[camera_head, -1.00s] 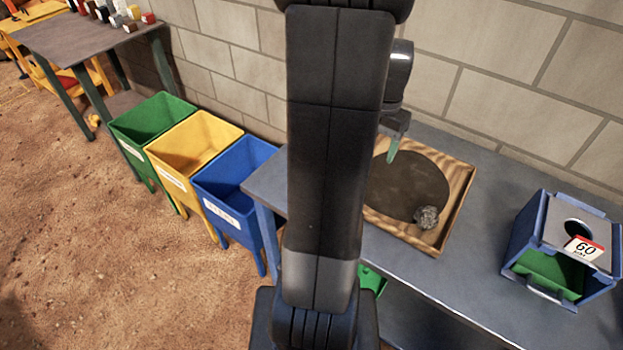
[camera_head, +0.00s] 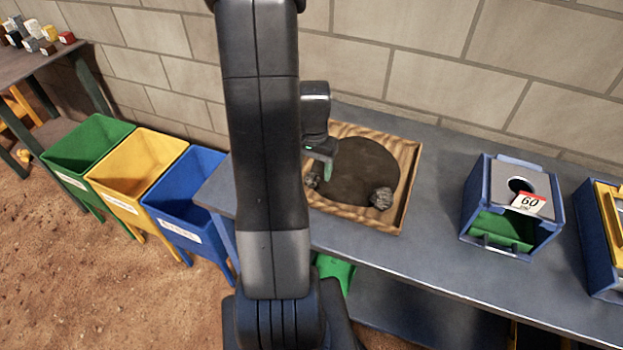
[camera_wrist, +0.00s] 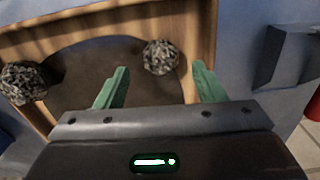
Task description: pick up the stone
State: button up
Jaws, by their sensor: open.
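A rough grey stone (camera_head: 381,198) lies at the front right of a sand-coloured wooden tray (camera_head: 402,183) with a dark round patch. A second grey stone (camera_head: 312,178) shows at the tray's left, partly hidden by my arm. In the wrist view, one stone (camera_wrist: 160,57) lies ahead between the lines of my fingers, and another stone (camera_wrist: 23,83) lies at the far left. My gripper (camera_wrist: 157,88) has green fingers spread apart with nothing between them. In the head view my gripper (camera_head: 325,172) hangs over the left part of the tray.
A blue box with a "60" label (camera_head: 511,207) stands right of the tray on the grey table, with another blue and yellow box (camera_head: 604,240) beyond. Green (camera_head: 88,147), yellow (camera_head: 137,168) and blue (camera_head: 190,200) bins stand left. A block wall runs behind.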

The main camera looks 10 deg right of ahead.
aim_at(312, 174)
jog(key=shift+w+f, duration=0.1)
jog(key=shift+f, duration=1.5)
jog(key=c, duration=1.1)
jog(key=shift+r, duration=0.15)
